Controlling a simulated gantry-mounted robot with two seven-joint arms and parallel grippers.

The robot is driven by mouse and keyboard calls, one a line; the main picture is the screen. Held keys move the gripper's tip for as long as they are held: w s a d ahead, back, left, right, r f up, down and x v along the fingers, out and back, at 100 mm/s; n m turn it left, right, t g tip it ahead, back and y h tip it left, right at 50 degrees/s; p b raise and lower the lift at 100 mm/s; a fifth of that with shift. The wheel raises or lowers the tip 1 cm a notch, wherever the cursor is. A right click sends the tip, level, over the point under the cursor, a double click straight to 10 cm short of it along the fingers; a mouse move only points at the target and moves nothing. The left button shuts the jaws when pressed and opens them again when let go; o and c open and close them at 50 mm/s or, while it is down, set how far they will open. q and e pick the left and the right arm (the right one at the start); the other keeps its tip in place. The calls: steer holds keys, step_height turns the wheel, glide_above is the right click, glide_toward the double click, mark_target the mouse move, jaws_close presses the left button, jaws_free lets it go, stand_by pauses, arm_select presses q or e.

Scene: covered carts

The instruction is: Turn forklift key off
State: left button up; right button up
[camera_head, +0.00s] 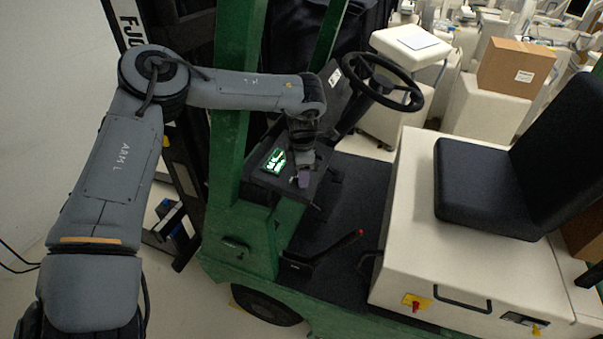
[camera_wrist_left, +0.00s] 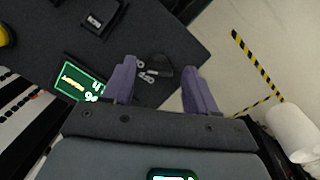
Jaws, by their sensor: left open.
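The forklift's dark dashboard panel (camera_head: 258,180) carries a lit green display (camera_head: 274,160). My left gripper (camera_head: 302,181) is over the panel, just right of the display, with its purple fingertips pointing down. In the left wrist view my left gripper (camera_wrist_left: 160,85) is open, its two purple fingers apart. A dark key-like piece (camera_wrist_left: 159,71) with small grey metal parts beside it shows between the fingers, nearer the left one. The fingers do not appear closed on it. In the head view the gripper hides the key. My right gripper is not in view.
The steering wheel (camera_head: 377,82) stands behind and right of my left gripper. A red-tipped lever (camera_head: 361,233) is below it, over the floor. The black seat (camera_head: 490,190) is at right. A green mast post (camera_head: 228,110) stands close to my left arm.

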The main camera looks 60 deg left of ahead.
arm_select(q)
steer(key=shift+a+f, duration=0.1)
steer(key=shift+f, duration=0.4)
steer(key=c, duration=1.1)
steer(key=shift+o, duration=0.2)
